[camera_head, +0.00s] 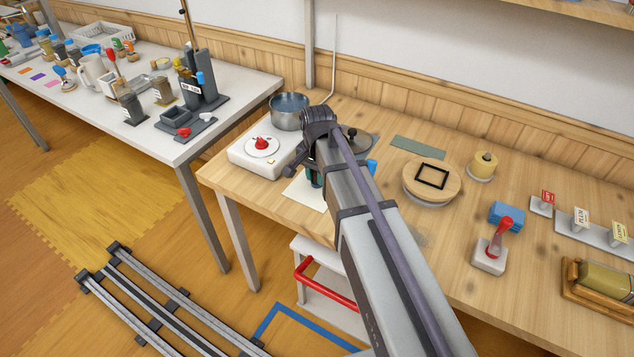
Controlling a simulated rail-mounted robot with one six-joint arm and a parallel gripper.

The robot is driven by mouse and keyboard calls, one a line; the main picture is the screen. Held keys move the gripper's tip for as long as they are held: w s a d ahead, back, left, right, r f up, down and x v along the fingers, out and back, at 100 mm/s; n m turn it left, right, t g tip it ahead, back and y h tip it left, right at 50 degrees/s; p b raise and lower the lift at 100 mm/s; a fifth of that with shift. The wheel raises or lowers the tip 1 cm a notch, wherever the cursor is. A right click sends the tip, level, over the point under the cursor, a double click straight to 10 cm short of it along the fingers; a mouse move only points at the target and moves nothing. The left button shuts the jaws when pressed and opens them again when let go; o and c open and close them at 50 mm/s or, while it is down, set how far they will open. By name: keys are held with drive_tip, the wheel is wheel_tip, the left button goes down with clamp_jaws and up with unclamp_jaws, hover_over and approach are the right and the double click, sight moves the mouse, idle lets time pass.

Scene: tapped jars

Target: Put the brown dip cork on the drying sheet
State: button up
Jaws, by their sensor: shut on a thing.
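My gripper (315,183) is at the end of my arm, low over the front left part of the wooden table. My arm hides most of it; only a dark teal part shows beside the arm. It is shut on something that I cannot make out. A pale cream sheet (296,192), which looks like the drying sheet, lies flat on the table under and around my gripper. My arm covers part of the sheet. I cannot pick out the brown dip cork anywhere; whether it is in my gripper is hidden.
A white hot plate (259,158) with a red knob stands left of the sheet, a metal pot (288,111) behind it. A round wooden board (432,184) with a black square frame, a yellow roll (483,163) and a red-handled stamp (493,251) stand to the right.

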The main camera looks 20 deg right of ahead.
drive_tip(key=o, duration=0.8)
drive_tip(key=shift+c, duration=0.2)
wheel_tip(320, 180, up, 13)
drive_tip(key=p, duration=1.3)
drive_tip(key=s+n, duration=0.9)
drive_tip(key=s, duration=0.6)
drive_tip(key=shift+f+b, duration=0.35)
drive_tip(key=shift+b, duration=0.1)
